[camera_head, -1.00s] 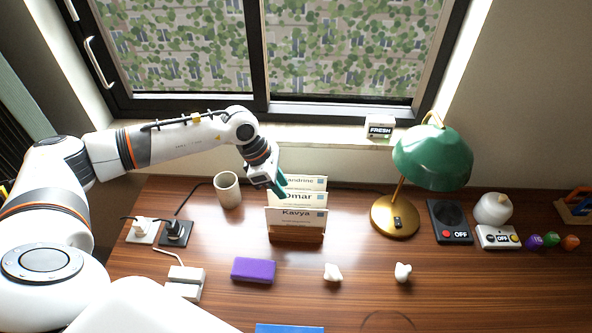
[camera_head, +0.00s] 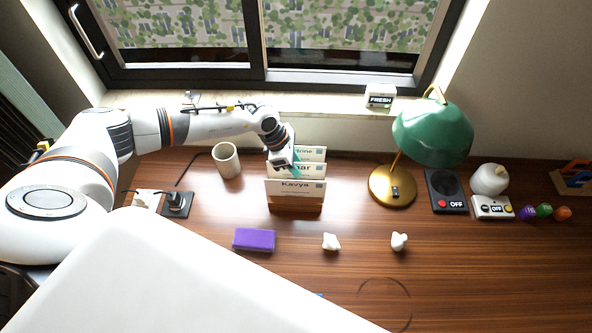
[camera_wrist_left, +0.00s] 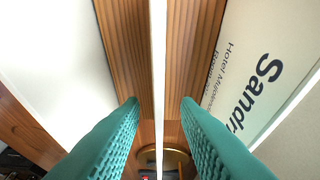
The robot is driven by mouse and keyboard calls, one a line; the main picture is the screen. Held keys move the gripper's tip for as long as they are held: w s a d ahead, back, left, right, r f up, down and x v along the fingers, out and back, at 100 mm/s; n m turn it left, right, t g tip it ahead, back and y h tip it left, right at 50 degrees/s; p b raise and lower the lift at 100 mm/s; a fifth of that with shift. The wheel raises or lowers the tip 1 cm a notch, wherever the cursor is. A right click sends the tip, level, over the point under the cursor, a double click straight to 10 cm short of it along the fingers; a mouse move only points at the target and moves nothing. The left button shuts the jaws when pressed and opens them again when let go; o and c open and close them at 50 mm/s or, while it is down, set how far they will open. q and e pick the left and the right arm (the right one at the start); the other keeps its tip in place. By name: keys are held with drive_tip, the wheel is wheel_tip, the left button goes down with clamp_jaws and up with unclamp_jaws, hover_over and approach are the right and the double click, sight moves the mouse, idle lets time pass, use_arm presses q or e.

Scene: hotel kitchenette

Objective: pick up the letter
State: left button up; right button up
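Three letters stand upright in a wooden holder (camera_head: 296,207): Kavya (camera_head: 296,192) in front, Omar (camera_head: 312,171) in the middle, Sandrine (camera_head: 313,153) at the back. My left gripper (camera_head: 295,160) points down at the left part of the middle and back letters. In the left wrist view its teal fingers (camera_wrist_left: 160,103) are apart, with a thin white letter edge (camera_wrist_left: 159,60) between them. The Sandrine letter (camera_wrist_left: 262,80) lies outside the right finger, and a blank white letter face (camera_wrist_left: 60,55) outside the left. Whether the fingers touch the middle letter is unclear. My right gripper is not in view.
A beige cup (camera_head: 227,160) stands left of the holder and a green lamp (camera_head: 432,135) right of it. A purple block (camera_head: 254,240) and two small white pieces (camera_head: 331,242) (camera_head: 399,242) lie in front. The window sill is behind.

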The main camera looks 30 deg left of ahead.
use_arm(q)
drive_tip(key=x, duration=0.2)
drive_tip(key=shift+d+f, duration=0.2)
drive_tip(key=shift+f, duration=0.1)
drive_tip(key=shift+w, duration=0.1)
drive_tip(key=shift+f, duration=0.25)
idle(0.4)
clamp_jaws()
